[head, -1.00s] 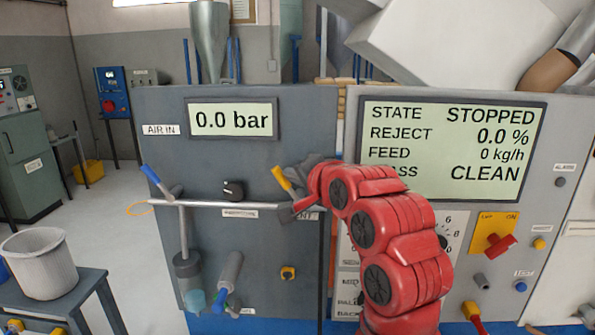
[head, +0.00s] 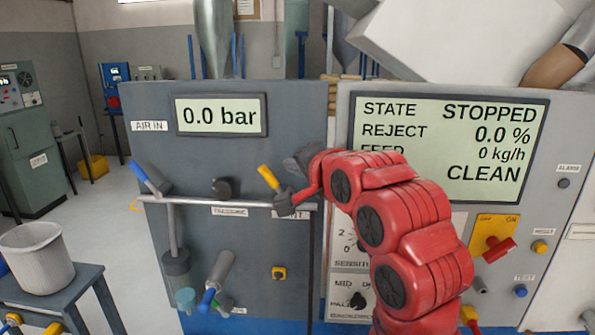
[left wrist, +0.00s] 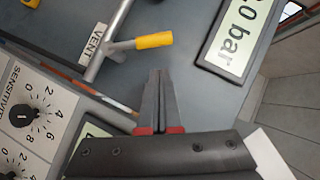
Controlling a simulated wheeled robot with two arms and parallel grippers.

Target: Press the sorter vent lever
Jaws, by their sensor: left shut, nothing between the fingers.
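The vent lever (head: 268,177) is a yellow handle on a valve at the right end of the horizontal pipe, above the VENT label (head: 291,215). It tilts up to the left in the head view. In the left wrist view the yellow lever (left wrist: 154,40) lies just beyond my fingertips, with the VENT label (left wrist: 95,45) beside it. My left gripper (head: 297,162) is near the lever's upper right in the head view. In the left wrist view its fingers (left wrist: 160,75) are together and empty, with a visible gap to the lever. My right gripper is not in view.
A blue lever (head: 146,178) is at the pipe's left end, and a black knob (head: 222,188) sits above the pipe. The pressure display (head: 219,116) reads 0.0 bar. The sorter screen (head: 447,145) shows STOPPED. A bin (head: 37,262) stands on a table at left.

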